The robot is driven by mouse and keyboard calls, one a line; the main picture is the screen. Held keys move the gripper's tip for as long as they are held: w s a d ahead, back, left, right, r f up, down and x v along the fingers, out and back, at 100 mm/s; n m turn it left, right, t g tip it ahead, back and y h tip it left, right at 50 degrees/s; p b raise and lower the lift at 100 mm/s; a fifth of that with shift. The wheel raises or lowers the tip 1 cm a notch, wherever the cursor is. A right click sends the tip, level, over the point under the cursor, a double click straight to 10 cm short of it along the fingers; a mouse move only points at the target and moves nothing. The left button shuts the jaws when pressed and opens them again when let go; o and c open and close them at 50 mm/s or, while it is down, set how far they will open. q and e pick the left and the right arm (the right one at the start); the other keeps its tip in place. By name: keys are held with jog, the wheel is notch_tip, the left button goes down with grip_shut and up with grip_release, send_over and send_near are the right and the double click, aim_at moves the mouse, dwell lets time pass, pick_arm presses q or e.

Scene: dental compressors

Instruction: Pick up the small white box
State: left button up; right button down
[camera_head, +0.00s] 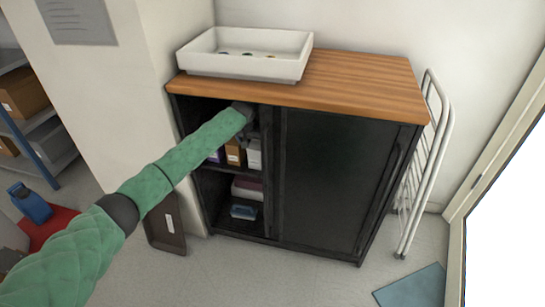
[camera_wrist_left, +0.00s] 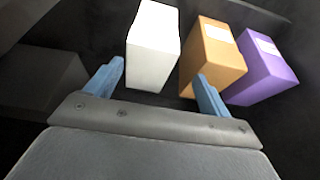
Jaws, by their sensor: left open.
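The small white box (camera_head: 254,157) stands upright on the upper shelf inside the black cabinet, at the right end of a row. It also shows in the left wrist view (camera_wrist_left: 153,48), ahead of my left gripper (camera_wrist_left: 160,71). That gripper is open and empty. The box lies between the lines of its two blue fingers, somewhat beyond the tips. The right finger overlaps the orange box (camera_wrist_left: 213,55) in the picture; I cannot tell whether they touch. In the head view my left gripper (camera_head: 246,122) reaches into the cabinet's open left side. My right gripper is not in view.
A purple box (camera_wrist_left: 262,70) stands beside the orange one. The cabinet's sliding door (camera_head: 335,175) covers its right side. The wooden top (camera_head: 360,85) carries a white basin (camera_head: 245,68). A blue item (camera_head: 243,212) lies on the cabinet floor. A white rack (camera_head: 425,165) leans at the right.

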aim_at(258, 143)
pick_arm(q)
jog(key=shift+w+d, duration=0.35)
jog(key=shift+d, duration=0.45)
jog(key=shift+w+d+f, duration=0.15)
jog(key=shift+d+f, duration=0.05)
jog(key=shift+f, duration=0.1)
jog(key=shift+x, duration=0.8)
jog(key=shift+s+b+x, duration=0.2)
jog(key=shift+b+x, duration=0.05)
jog(key=shift+x, duration=1.1)
jog(key=shift+s+b+x, duration=0.15)
jog(key=shift+b+x, duration=0.1)
jog(key=shift+x, duration=1.15)
jog(key=shift+a+f, duration=0.1)
jog(key=shift+a, duration=0.05)
pick_arm(e)
jog(key=shift+w+d+f+t, duration=0.3)
jog(key=shift+w+d+f, duration=0.35)
jog(key=shift+d+f, duration=0.1)
jog(key=shift+a, duration=0.1)
pick_arm(q)
jog(key=c, duration=1.1)
jog(key=shift+c, duration=0.2)
pick_arm(e)
jog(key=shift+r, duration=0.1)
